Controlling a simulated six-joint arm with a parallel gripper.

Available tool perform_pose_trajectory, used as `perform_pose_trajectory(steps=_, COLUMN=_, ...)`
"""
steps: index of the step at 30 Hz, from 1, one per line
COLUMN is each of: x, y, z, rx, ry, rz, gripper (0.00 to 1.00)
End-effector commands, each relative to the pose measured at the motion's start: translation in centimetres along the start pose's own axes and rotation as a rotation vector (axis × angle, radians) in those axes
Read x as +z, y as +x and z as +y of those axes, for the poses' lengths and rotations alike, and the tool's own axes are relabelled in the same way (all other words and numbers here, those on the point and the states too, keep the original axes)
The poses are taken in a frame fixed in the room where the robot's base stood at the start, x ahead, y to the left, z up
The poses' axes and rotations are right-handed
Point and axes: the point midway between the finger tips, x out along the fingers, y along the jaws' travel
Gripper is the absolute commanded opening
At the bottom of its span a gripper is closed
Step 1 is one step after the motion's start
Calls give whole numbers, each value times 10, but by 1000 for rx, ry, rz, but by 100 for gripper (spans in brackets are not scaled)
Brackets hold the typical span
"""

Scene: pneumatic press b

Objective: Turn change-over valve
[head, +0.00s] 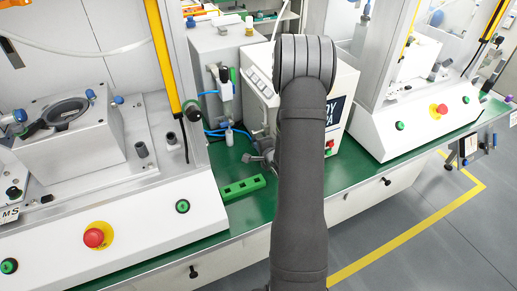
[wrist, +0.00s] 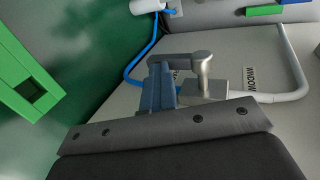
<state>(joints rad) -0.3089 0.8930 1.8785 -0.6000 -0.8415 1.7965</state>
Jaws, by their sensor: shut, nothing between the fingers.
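The change-over valve is a metal body (wrist: 210,92) on a light grey panel, with a round-topped lever handle (wrist: 202,62) reaching left in the wrist view. My gripper (wrist: 160,72) is shut and empty, its blue-grey fingers pointing up the picture, just left of the valve body. The fingertips are at or very near the lever's left end; whether they touch it I cannot tell. They hide part of the lever. In the head view my dark arm covers most of this area, and small metal parts (head: 262,150) show left of it; I cannot tell valve from gripper there.
A blue hose (wrist: 135,80) curves left of the fingers, and a grey pipe (wrist: 297,75) bends at the right beside a WINDOW label. A green slotted block (head: 242,188) lies on the green bench (head: 256,209). White press stations stand on both sides.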

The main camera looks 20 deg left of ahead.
Motion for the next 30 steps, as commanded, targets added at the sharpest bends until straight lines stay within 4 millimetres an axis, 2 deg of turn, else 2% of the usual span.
perform_pose_trajectory(steps=3, x=-1, y=-1, z=-5, rx=-8, ry=-2, rz=1, gripper=0)
perform_pose_trajectory(steps=8, x=-1, y=-13, z=2, rx=-5, ry=0, rz=1, gripper=0)
perform_pose_trajectory(steps=21, x=-1, y=-100, z=43, rx=1, ry=3, rz=3, gripper=0)
perform_pose_trajectory(steps=25, x=-1, y=-118, z=50, rx=0, ry=2, rz=3, gripper=0)
perform_pose_trajectory(steps=30, x=0, y=-128, z=55, rx=-1, ry=0, rz=0, gripper=0)
